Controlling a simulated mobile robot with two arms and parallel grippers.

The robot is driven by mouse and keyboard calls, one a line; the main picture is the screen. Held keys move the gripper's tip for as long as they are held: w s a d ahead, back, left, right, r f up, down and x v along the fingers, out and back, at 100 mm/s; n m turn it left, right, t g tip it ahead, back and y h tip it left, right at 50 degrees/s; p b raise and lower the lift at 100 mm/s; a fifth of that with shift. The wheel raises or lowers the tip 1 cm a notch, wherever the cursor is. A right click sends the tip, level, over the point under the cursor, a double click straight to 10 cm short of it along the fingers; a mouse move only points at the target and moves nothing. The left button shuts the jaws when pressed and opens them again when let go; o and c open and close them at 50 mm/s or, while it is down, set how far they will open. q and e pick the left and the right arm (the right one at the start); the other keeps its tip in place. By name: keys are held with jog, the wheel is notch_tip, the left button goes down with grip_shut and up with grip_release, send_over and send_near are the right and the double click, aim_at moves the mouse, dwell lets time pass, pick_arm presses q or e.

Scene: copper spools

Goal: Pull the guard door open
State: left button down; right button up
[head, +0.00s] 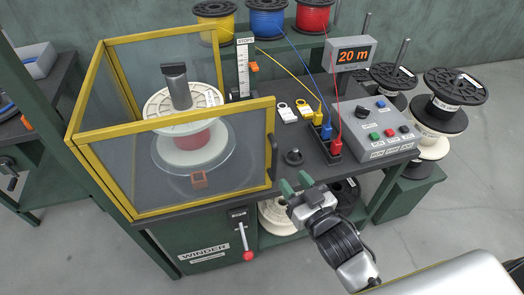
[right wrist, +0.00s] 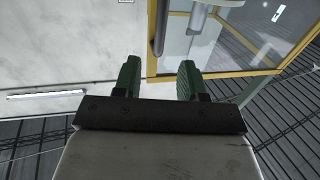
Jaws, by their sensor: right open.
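The guard door (head: 240,108) is a clear panel in a yellow frame across the front of the winder's enclosure. It stands along the front edge of the bench and looks shut. Its dark upright handle (head: 273,150) is at the right end. My right gripper (head: 296,187) is open and empty, in front of the bench, below and a little right of the handle, apart from it. In the right wrist view the handle (right wrist: 160,28) shows beyond and between the green fingertips (right wrist: 158,72), beside the yellow frame (right wrist: 152,58). My left gripper is out of view.
Inside the enclosure a white-flanged spool (head: 185,105) stands on a shaft. Spools (head: 275,215) sit under the bench.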

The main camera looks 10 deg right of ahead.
aim_at(276, 158)
jog(key=p+x, duration=0.1)
jog(key=x, duration=0.8)
jog(key=shift+w+a, duration=0.1)
jog(key=shift+w, duration=0.15)
grip_shut()
